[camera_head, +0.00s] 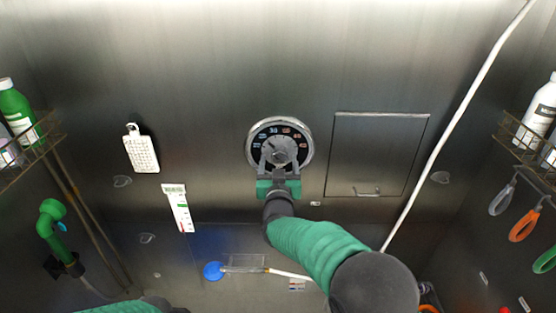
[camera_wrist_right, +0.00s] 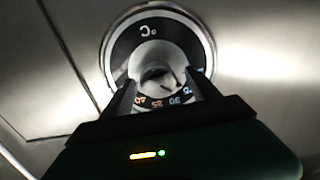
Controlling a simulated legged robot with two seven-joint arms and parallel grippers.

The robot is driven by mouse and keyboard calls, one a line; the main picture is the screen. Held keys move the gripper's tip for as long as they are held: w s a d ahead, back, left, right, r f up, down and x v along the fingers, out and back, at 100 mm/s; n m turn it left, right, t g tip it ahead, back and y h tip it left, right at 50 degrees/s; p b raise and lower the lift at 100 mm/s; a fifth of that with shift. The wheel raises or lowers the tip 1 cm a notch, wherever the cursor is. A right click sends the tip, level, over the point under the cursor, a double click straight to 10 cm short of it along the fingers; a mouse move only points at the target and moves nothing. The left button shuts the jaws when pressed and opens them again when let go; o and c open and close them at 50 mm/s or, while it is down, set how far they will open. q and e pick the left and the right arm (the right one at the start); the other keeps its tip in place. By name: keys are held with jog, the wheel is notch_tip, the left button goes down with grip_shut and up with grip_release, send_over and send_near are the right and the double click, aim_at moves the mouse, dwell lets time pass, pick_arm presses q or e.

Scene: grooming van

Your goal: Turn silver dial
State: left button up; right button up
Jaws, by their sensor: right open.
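The silver dial (camera_head: 279,150) is a round knob on a black face with blue and red numbers and a silver rim, set in the metal back wall. My right gripper (camera_head: 279,166) is at the dial, its fingers pointing up over the lower part of the face. In the right wrist view the dial (camera_wrist_right: 157,68) lies between and just beyond the open fingers of the gripper (camera_wrist_right: 160,90). Whether a finger touches the knob I cannot tell. My left gripper is not in view; only a bit of green arm shows at the bottom left.
A closed metal panel (camera_head: 376,154) is right of the dial. A white hose (camera_head: 450,130) runs down the right side. Wire racks with bottles (camera_head: 18,108) hang at both sides. A green sprayer (camera_head: 50,222) is at left, a white grid-like block (camera_head: 141,150) on the wall.

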jog(key=shift+d, duration=0.15)
jog(key=shift+d+f, duration=0.1)
jog(key=shift+d, duration=0.05)
jog(key=shift+c, duration=0.9)
jog(key=shift+w+f, duration=0.15)
jog(key=shift+w, duration=0.1)
jog(key=c, duration=0.5)
jog(key=shift+a, duration=0.25)
jog(key=c, duration=0.7)
jog(key=shift+d+m+b, duration=0.15)
jog(key=shift+m+b, duration=0.15)
jog(key=shift+b, duration=0.45)
jog(key=m+b, duration=0.2)
jog(key=b, duration=0.2)
jog(key=shift+f+m, duration=0.1)
jog(key=shift+m, duration=0.2)
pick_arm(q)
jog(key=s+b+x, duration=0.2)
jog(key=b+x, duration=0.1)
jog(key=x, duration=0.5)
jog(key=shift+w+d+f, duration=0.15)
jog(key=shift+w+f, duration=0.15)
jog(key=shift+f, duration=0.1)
pick_arm(e)
jog(key=shift+r+m, duration=0.2)
jog(key=shift+m, duration=1.2)
jog(key=shift+r, duration=0.1)
